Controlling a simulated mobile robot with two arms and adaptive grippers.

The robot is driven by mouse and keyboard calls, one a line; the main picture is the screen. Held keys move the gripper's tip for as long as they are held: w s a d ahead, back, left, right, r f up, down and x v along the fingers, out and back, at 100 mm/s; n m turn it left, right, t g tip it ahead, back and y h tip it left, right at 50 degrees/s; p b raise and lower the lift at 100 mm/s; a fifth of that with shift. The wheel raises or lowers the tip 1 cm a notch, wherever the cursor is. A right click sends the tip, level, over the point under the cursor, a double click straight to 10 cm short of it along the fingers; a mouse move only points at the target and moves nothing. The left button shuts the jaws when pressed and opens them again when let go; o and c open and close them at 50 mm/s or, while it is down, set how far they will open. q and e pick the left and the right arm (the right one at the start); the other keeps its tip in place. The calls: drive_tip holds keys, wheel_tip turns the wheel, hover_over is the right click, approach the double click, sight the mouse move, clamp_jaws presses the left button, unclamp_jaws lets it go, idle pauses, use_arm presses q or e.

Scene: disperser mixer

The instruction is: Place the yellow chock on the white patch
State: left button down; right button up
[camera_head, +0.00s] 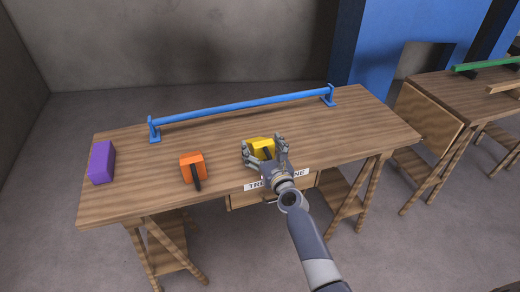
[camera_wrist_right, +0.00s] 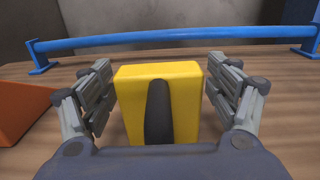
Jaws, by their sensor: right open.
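The yellow chock (camera_head: 261,146) rests on the wooden table, a little right of its middle and close to the front edge. It has a dark handle or strip on its near side, seen best in the right wrist view (camera_wrist_right: 185,85). My right gripper (camera_head: 266,150) is open, with one finger on each side of the chock. Small gaps show between fingers and chock in the right wrist view. My left gripper is not in view. I see no white patch on the tabletop; a white label with partly hidden lettering (camera_head: 257,185) is on the table's front edge.
An orange chock (camera_head: 190,163) with a dark handle stands left of the yellow one. A purple block (camera_head: 102,162) lies at the table's left end. A blue rail (camera_head: 240,105) runs along the back. The tabletop (camera_head: 365,125) is clear on the right.

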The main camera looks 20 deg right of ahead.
drive_tip(key=c, duration=1.5)
drive_tip(key=shift+r, duration=0.15)
drive_tip(key=shift+c, duration=1)
